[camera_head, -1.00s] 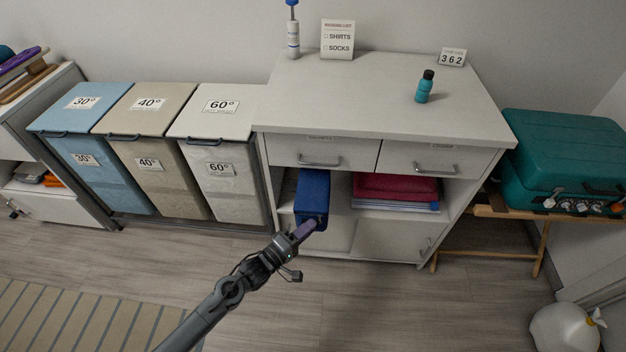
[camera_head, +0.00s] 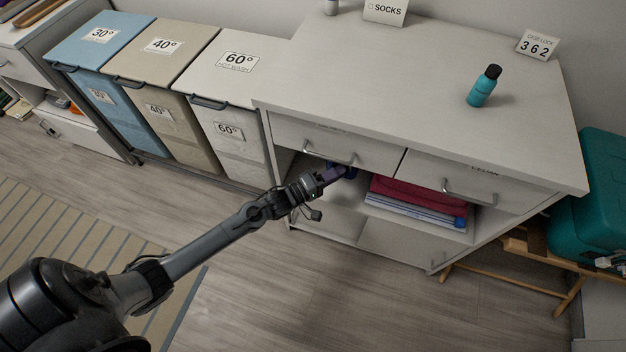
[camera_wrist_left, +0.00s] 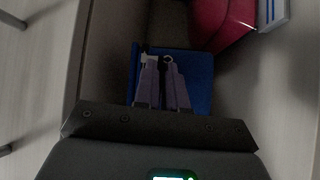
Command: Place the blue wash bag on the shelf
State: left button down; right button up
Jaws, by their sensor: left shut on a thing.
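The blue wash bag (camera_wrist_left: 201,75) is inside the left part of the open shelf (camera_head: 318,192), under the drawers of the white cabinet. In the head view only a little of the bag (camera_head: 350,173) shows past my gripper and below the drawer front. My left gripper (camera_head: 338,174) reaches into the shelf opening. In the wrist view its purple fingers (camera_wrist_left: 158,66) are close together on the near side of the bag, shut on it. Whether the bag's base touches the shelf board is hidden. My right gripper is in neither view.
Red folded cloth (camera_head: 412,197) on blue and white items lies right of the bag. The drawer front (camera_head: 310,143) hangs just above my gripper. A teal bottle (camera_head: 484,87) stands on the cabinet top. Laundry bins (camera_head: 228,128) stand to the left.

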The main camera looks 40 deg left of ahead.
pick_arm(q)
jog(key=s+a+f+b, duration=0.1)
jog(key=a+f+b, duration=0.1)
jog(key=f, duration=0.1)
jog(key=s+a+f+b, duration=0.1)
jog(key=a+f+b, duration=0.1)
jog(key=f, duration=0.1)
jog(key=s+a+f+b, duration=0.2)
jog(key=a+f, duration=0.1)
jog(key=shift+s+b, duration=0.1)
jog(key=shift+b, duration=0.2)
jog(key=shift+r, duration=0.1)
jog(key=c, duration=1.2)
grip_release()
jog(key=shift+a, duration=0.1)
jog(key=shift+s, duration=0.1)
